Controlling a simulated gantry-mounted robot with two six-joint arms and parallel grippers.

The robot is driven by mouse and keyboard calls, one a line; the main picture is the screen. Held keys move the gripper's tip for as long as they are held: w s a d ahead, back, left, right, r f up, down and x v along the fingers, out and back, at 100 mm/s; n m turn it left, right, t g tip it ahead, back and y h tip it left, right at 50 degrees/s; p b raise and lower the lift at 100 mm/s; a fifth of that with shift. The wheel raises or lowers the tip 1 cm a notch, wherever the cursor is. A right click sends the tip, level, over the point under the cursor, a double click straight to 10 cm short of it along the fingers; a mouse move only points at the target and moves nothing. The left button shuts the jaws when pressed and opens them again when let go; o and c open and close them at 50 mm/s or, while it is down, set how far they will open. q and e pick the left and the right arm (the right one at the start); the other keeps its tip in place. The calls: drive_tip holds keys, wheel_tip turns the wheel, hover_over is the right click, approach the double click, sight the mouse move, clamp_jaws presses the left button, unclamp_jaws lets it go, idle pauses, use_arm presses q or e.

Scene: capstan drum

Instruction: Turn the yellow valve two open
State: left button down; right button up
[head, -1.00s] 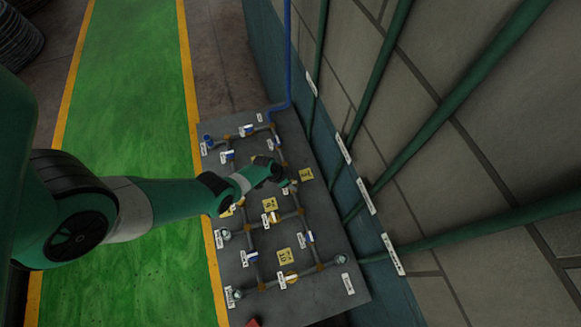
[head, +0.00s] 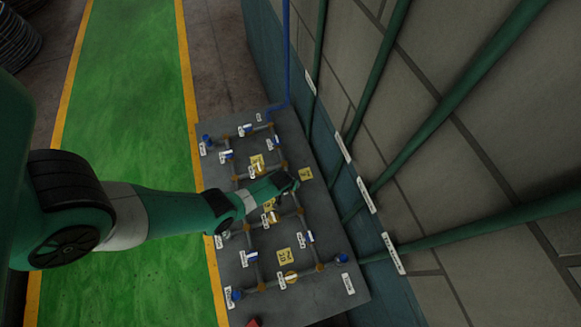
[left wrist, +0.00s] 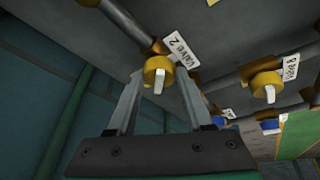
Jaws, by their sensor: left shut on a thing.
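In the left wrist view, the yellow valve two (left wrist: 153,65), a round yellow knob with a white handle, hangs from a dark pipe beside a white "Valve 2" tag (left wrist: 181,50). My left gripper (left wrist: 158,78) has one finger on each side of it and is shut on it. In the head view my left gripper (head: 291,181) reaches over the middle of the grey pipe board (head: 324,297), where it hides valve two. My right gripper is not in view.
Another yellow valve (left wrist: 265,84), tagged "Valve 8", is to the right in the wrist view. In the head view, other yellow valves (head: 290,277) (head: 257,170), blue-and-white valves and yellow plates sit among the pipes. A wall with green pipes (head: 470,75) stands right of the board.

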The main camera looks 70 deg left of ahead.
use_arm(q)
drive_tip(key=n+b, duration=0.1)
drive_tip(key=n, duration=0.1)
drive_tip(key=n+g, duration=0.1)
drive_tip(key=shift+w+d+f+n+y+b, duration=0.15)
drive_tip(key=shift+n+y+b, duration=0.25)
drive_tip(key=shift+n+g, duration=0.4)
drive_tip(key=shift+n, duration=0.4)
drive_tip(key=shift+w+n+g+y, duration=0.15)
drive_tip(key=shift+n+g, duration=0.15)
drive_tip(key=shift+n, duration=0.55)
drive_tip(key=shift+w+n+g+y, duration=0.15)
drive_tip(key=shift+n+g, duration=0.15)
drive_tip(key=shift+n, duration=0.55)
drive_tip(key=shift+s, duration=0.1)
drive_tip(key=shift+c, duration=1.5)
unclamp_jaws()
drive_tip(key=shift+r, duration=0.2)
